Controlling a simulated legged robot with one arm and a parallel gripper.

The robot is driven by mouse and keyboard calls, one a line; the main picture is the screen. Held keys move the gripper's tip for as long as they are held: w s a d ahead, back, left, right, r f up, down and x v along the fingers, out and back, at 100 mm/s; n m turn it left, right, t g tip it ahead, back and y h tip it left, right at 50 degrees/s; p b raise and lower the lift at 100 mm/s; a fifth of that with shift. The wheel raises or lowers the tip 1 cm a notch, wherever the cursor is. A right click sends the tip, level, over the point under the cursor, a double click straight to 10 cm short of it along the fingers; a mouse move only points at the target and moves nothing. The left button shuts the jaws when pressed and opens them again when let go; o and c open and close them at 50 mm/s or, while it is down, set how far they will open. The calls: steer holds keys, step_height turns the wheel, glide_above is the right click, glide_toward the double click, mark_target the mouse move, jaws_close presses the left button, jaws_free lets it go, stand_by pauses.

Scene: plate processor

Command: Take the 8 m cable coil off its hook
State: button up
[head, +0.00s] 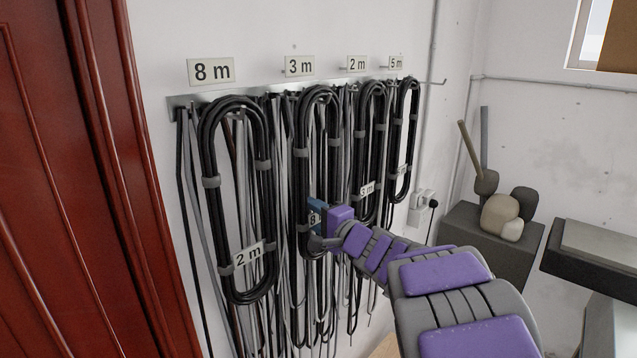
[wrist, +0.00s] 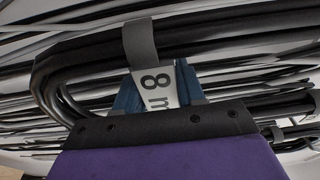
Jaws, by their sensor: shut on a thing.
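The black cable coil tagged 8 m (head: 300,180) hangs on the wall rack under the 3 m sign (head: 300,66). Its white tag (head: 313,219) is at the gripper. My gripper (head: 315,214), with blue fingers, is shut on this coil low on its loop. In the wrist view the fingers (wrist: 160,78) flank the 8 m tag (wrist: 157,88), and the coil (wrist: 85,65) with a grey band runs behind it. The coil's hook is hard to make out among the cables. The coil under the 8 m sign (head: 211,71) carries a 2 m tag (head: 248,255).
Other coils hang close by: the 2 m coil (head: 207,150) at left and a coil tagged 5 m (head: 367,188) at right. Loose grey and black cables hang between them. A red door (head: 60,180) is at left; a dark box (head: 490,245) with stones is at right.

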steer(key=shift+f, duration=0.1)
jaws_close()
